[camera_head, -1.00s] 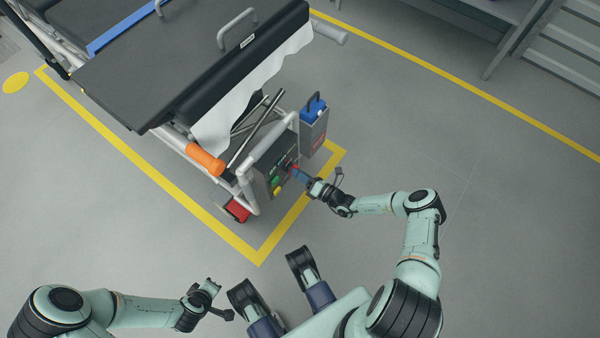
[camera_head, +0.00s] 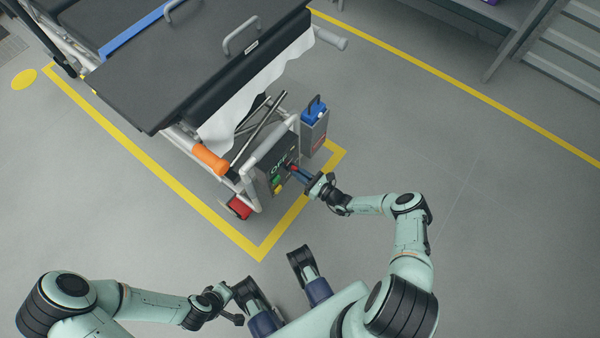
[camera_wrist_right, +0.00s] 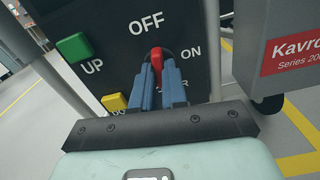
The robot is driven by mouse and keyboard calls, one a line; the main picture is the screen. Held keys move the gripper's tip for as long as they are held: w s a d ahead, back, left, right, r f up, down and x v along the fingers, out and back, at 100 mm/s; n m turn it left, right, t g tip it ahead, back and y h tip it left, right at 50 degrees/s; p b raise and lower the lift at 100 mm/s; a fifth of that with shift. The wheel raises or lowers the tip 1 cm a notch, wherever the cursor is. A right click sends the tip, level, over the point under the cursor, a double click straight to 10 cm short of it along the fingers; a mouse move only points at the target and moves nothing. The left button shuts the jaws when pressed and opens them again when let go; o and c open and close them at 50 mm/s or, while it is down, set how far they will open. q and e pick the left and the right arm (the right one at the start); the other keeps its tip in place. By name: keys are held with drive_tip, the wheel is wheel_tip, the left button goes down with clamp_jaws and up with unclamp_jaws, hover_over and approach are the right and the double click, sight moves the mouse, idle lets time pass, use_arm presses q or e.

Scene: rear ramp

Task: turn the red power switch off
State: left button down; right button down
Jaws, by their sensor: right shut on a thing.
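The red power switch (camera_wrist_right: 156,58) is on a dark control panel (camera_wrist_right: 105,25), just below the word OFF and left of the word ON. Its red tip points up toward OFF, tilted little if at all. The blue fingers of my right gripper (camera_wrist_right: 157,82) are closed around it from both sides and hide its lower part and most of the POWER label. In the head view the right gripper (camera_head: 297,171) reaches the panel (camera_head: 268,170) from the right. My left gripper (camera_head: 228,302) is low in the head view, away from the panel; its fingers are too small to read.
A green UP button (camera_wrist_right: 74,47) and a yellow button (camera_wrist_right: 114,102) are left of the switch. A grey box with a blue top (camera_head: 315,112) stands close behind the panel. The stretcher (camera_head: 180,80) with an orange handle (camera_head: 210,160) is at upper left. Floor at right is clear.

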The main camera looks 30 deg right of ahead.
use_arm(q)
drive_tip(key=shift+s+d+r, duration=0.15)
drive_tip(key=shift+s+r, duration=0.05)
drive_tip(key=shift+s, duration=0.05)
use_arm(e)
drive_tip(key=shift+n, duration=0.6)
use_arm(q)
drive_tip(key=shift+s, duration=0.1)
use_arm(e)
drive_tip(key=c, duration=1.2)
unclamp_jaws()
drive_tip(key=shift+o, duration=0.2)
use_arm(q)
drive_tip(key=shift+r, duration=0.1)
use_arm(e)
drive_tip(key=shift+s, duration=0.15)
